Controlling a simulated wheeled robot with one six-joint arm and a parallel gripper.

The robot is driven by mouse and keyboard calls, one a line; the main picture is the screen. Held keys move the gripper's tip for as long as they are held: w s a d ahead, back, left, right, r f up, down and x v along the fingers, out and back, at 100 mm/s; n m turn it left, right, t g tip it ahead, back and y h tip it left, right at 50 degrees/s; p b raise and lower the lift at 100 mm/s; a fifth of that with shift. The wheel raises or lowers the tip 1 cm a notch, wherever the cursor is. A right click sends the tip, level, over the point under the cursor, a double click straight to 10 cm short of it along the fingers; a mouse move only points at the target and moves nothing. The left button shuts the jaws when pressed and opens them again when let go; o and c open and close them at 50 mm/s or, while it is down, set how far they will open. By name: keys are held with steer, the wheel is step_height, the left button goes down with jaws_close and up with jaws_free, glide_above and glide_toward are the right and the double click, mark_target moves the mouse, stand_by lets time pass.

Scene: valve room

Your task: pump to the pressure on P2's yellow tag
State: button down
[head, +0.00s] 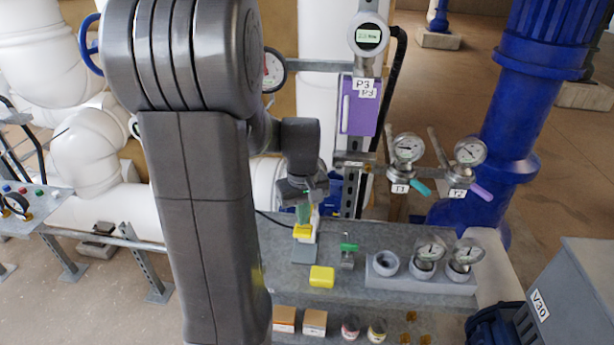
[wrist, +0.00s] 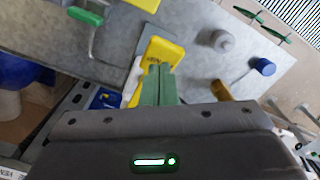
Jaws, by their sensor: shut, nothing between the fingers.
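My gripper (head: 304,212) is shut and empty, its green fingers together and pointing down over the bench. Just under the fingertips in the head view is a yellow-topped piece (head: 303,231) with a white body on a grey base. In the wrist view the shut fingers (wrist: 159,72) overlap this yellow piece (wrist: 167,50); dark lettering on it is too small to read. I cannot tell whether they touch it. A digital gauge (head: 368,38) shows a small green display, perhaps about 2. I see no P2 label or yellow tag clearly.
On the bench (head: 340,225) are a yellow block (head: 322,277), a green-handled fitting (head: 348,250) and a grey holder (head: 420,284) with dial gauges. Two dial gauges with teal and pink levers stand behind. A grey V30 cabinet (head: 580,290) is at right, a blue pipe (head: 510,120) behind.

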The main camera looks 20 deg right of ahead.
step_height(320, 180, up, 4)
steer(key=p, duration=0.3)
steer(key=shift+r, duration=0.1)
steer(key=shift+a, duration=0.1)
